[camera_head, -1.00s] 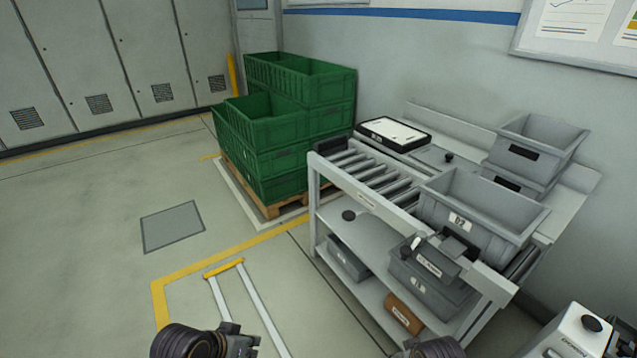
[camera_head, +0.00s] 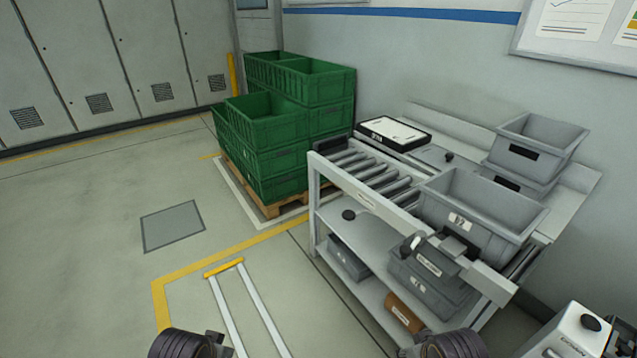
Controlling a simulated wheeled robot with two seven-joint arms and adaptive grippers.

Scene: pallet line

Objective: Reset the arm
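My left arm shows at the bottom edge, left of centre, as a dark ribbed joint (camera_head: 180,345). My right arm shows at the bottom edge, right of centre, as a similar dark ribbed part (camera_head: 455,345). The fingertips of both grippers cannot be made out, so I cannot tell whether they are open or shut. Neither arm is seen touching the bench or the crates.
A roller bench (camera_head: 318,175) stands at the right with a grey bin (camera_head: 470,215) on it. More grey bins (camera_head: 440,290) lie on its lower shelf. Green crates (camera_head: 265,135) are stacked on a wooden pallet (camera_head: 272,208). The floor (camera_head: 80,250) at left is clear.

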